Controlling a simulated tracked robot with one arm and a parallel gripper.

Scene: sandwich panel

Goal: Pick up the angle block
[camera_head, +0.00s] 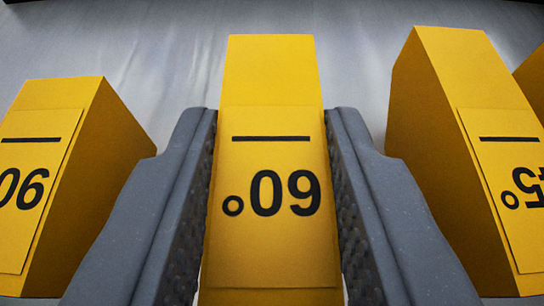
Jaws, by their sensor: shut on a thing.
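A yellow angle block (270,75) stands in the middle of the view, with a label that reads as an upside-down 60° under a black bar. My gripper (272,118) is shut on this block, one dark grey finger against its left side and one against its right side. The textured inner pads lie along the block's sides. The block's lower end runs to the bottom of the view. I cannot tell whether it rests on the surface or is lifted.
Another yellow block (88,150), marked with upside-down digits, stands to the left. A taller yellow block (450,110) with an upside-down 45° label stands to the right. Part of one more block (535,78) shows at the right edge. The grey surface (180,45) behind is clear.

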